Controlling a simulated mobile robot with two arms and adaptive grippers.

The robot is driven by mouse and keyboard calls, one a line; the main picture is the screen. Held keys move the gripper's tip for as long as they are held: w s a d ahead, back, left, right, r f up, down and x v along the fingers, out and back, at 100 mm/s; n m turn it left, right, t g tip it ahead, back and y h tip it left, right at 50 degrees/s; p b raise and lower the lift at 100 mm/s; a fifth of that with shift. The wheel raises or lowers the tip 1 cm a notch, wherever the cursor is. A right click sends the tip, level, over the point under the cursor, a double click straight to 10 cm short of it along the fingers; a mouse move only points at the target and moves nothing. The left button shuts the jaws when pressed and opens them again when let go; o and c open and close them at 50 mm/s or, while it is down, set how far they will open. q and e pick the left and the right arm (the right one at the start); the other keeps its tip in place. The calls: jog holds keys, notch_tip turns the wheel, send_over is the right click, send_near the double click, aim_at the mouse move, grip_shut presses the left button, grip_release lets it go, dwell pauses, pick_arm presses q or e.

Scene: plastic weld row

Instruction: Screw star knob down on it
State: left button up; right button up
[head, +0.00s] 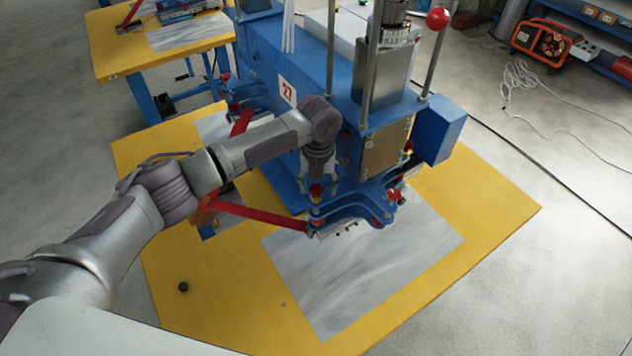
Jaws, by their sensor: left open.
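My left arm reaches in from the left, and its gripper (316,180) points down, open, over the left end of the blue clamp plate (350,208) at the base of the blue welding machine. A small red and yellow part (316,191) shows right at the fingertips; I cannot tell whether they touch it. A red knob (393,195) sits on the right side of the clamp plate. A small dark knob-like piece (183,287) lies on the yellow table at the lower left; its shape is too small to tell. My right gripper is not in view.
The blue machine (290,62) marked 27 stands on the yellow table (490,205). A grey metal sheet (370,265) lies clear in front. A red lever (262,215) sticks out left of the clamp. Another yellow table (108,45) and an orange unit (545,42) stand behind.

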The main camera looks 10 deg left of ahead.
pick_arm(q)
jog(key=n, duration=0.3)
jog(key=shift+w+f+n, duration=0.2)
jog(key=shift+f+n, duration=0.1)
jog(key=shift+f, duration=0.1)
jog(key=shift+n, duration=0.9)
jog(key=n, duration=0.5)
jog(key=shift+s, duration=0.25)
jog(key=n, duration=0.6)
jog(key=shift+w+n, duration=0.15)
jog(key=shift+n, duration=0.25)
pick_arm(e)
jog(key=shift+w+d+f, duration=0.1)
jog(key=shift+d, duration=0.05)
pick_arm(q)
jog(key=shift+s+a, duration=0.2)
jog(key=shift+a, duration=0.1)
